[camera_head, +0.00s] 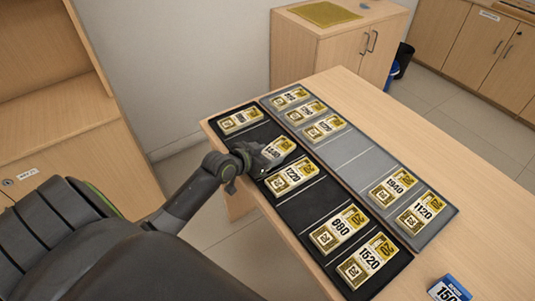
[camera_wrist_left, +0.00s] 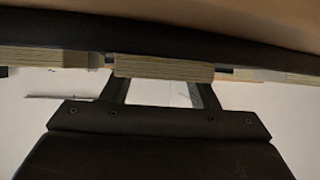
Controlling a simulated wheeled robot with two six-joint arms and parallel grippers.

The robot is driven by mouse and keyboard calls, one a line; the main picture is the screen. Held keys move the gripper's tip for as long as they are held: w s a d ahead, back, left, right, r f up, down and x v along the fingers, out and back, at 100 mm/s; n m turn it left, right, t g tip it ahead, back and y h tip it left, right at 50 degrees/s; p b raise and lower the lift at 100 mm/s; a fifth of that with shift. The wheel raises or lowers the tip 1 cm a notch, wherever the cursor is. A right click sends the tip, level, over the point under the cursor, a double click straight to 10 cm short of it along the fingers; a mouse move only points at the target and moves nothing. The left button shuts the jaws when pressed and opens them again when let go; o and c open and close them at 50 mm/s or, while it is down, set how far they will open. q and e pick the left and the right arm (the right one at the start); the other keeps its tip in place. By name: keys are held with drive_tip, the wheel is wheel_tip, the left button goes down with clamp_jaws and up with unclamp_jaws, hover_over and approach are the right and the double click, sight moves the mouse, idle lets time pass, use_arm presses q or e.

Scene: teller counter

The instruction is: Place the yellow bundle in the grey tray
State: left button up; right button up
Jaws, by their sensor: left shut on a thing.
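My left gripper (camera_head: 262,160) is at the left edge of the black tray (camera_head: 312,204), shut on a yellow bundle (camera_head: 279,147) at the tray's second place from the far end. I cannot tell whether this bundle still touches the tray. In the left wrist view the bundle's edge (camera_wrist_left: 163,70) spans the gap between the fingers (camera_wrist_left: 160,88). The grey tray (camera_head: 362,160) lies along the black tray's right side. It holds three yellow bundles at its far end (camera_head: 307,110) and two at its near end (camera_head: 393,187). My right gripper is not in view.
Other yellow bundles (camera_head: 292,176) lie in the black tray, before and behind the held one. The grey tray's middle places are bare. A blue-and-white bundle (camera_head: 450,288) lies on the wooden counter (camera_head: 440,160) at the near right.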

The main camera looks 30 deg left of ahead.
use_arm(q)
drive_tip(key=shift+f, duration=0.2)
drive_tip(key=o, duration=1)
